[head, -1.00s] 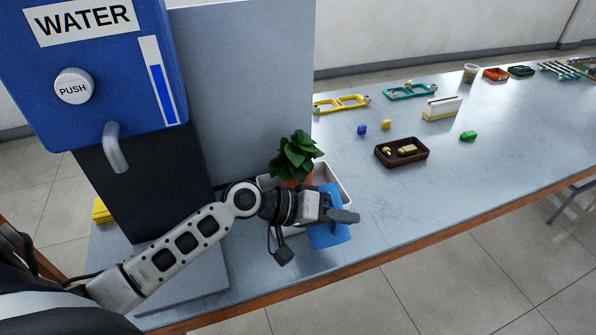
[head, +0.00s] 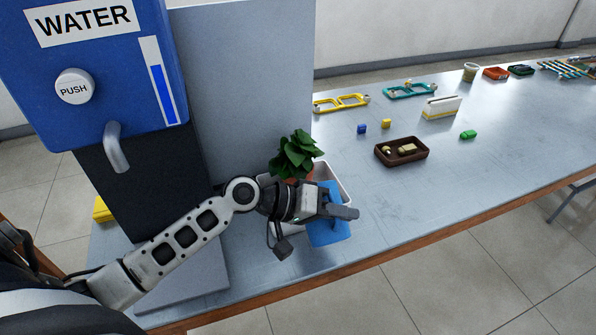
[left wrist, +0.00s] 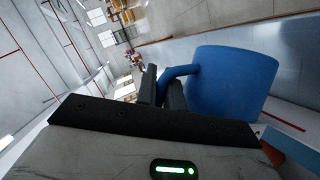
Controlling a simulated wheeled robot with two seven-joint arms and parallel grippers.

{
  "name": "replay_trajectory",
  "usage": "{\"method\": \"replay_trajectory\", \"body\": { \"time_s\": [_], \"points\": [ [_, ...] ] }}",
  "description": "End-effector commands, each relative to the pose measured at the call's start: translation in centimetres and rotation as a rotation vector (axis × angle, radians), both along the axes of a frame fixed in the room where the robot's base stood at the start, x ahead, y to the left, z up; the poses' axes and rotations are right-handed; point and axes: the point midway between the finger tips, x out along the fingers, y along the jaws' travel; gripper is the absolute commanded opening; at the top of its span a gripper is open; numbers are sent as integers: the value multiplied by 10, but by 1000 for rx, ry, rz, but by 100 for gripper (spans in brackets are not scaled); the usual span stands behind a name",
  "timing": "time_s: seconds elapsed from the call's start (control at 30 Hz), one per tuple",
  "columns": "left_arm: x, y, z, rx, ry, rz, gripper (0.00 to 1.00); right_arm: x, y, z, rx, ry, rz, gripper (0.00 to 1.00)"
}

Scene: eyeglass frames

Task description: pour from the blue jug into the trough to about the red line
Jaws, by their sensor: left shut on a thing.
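My left gripper (head: 340,211) is shut on the handle of the blue jug (head: 324,231). The jug is over the near part of the white trough (head: 344,183), which holds a green plant (head: 294,154) in a terracotta pot. The arm and gripper hide much of the jug and trough. In the left wrist view the jug (left wrist: 232,85) is right of the gripper fingers (left wrist: 165,90). A short red line (left wrist: 285,122) shows on a pale surface beside it. I cannot see any water, nor tell how far the jug is tilted. My right gripper is out of view.
A blue water dispenser (head: 105,95) with a push button and spout stands at the left, beside a grey panel (head: 245,90). A brown tray (head: 402,162), small blocks and glasses frames (head: 410,91) lie farther right. The table's front right is clear.

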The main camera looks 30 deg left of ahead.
Motion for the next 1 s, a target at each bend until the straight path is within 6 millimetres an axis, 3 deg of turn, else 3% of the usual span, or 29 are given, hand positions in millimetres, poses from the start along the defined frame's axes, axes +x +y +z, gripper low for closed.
{"method": "replay_trajectory", "body": {
  "time_s": [1.0],
  "points": [
    [4, 4, 10, -53, 43, 1, 0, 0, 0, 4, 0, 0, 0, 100]
  ]
}}
